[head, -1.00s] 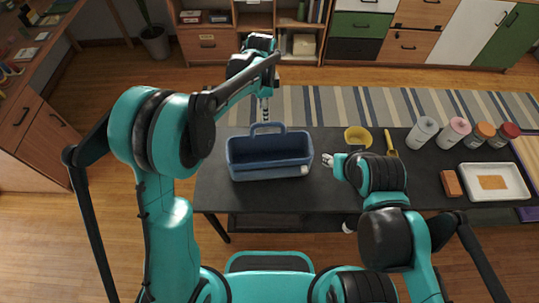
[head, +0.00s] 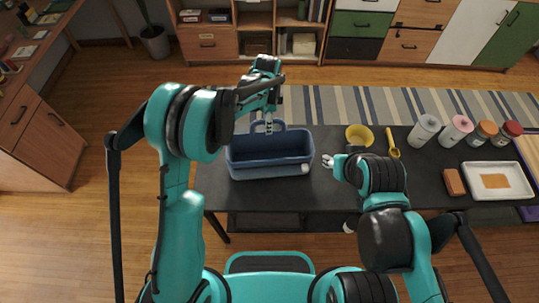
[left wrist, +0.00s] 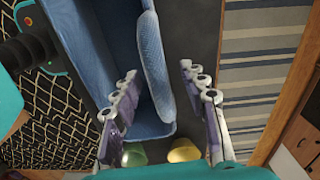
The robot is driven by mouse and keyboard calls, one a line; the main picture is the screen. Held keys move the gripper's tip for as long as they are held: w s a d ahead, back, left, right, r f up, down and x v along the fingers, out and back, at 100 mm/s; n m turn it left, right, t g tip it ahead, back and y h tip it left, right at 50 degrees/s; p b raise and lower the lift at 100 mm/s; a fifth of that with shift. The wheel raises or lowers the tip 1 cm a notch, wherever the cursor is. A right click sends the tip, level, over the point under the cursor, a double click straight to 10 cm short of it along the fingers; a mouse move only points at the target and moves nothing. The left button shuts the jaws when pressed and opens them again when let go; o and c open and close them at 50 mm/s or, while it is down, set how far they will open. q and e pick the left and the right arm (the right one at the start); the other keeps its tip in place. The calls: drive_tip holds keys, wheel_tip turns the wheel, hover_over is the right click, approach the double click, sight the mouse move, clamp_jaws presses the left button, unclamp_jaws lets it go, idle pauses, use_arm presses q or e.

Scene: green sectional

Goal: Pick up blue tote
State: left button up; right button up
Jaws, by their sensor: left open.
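The blue tote (head: 270,170) stands upright on the left part of the dark table, with its raised handle (head: 281,126) on the far side. My left gripper (head: 268,124) is open, pointing down at the handle from behind it. In the left wrist view, the tote (left wrist: 92,40) lies to the left and its textured handle (left wrist: 154,65) shows between the spread fingers of the left gripper (left wrist: 160,82). One finger is over the tote's inside, the other beyond the handle. My right gripper (head: 328,161) is just right of the tote; its jaw state is unclear.
The table (head: 425,185) also holds a yellow bowl (head: 359,136), a yellow spoon-like tool (head: 392,143), several lidded jars (head: 455,131), a brown block (head: 453,182) and a white tray (head: 471,184). A striped rug (head: 340,104) lies behind the table.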

use_arm(q)
clamp_jaws()
drive_tip(key=shift+r, duration=0.15)
drive_tip(key=shift+r, duration=0.2)
wheel_tip(320, 180, up, 4)
drive_tip(key=shift+f+p, duration=0.15)
drive_tip(key=shift+p, duration=0.5)
drive_tip(key=s+d+r+p, duration=0.1)
drive_tip(key=s+d+r, duration=0.5)
drive_tip(key=d, duration=0.4)
drive_tip(key=shift+r+p, duration=0.35)
drive_tip(key=shift+p, duration=0.05)
drive_tip(key=shift+w+a, duration=1)
drive_tip(key=shift+a, duration=0.65)
drive_tip(key=shift+w+a, duration=0.95)
drive_tip(key=shift+a, duration=0.75)
drive_tip(key=shift+w+a, duration=1)
drive_tip(key=shift+a, duration=0.65)
drive_tip(key=shift+f, duration=0.15)
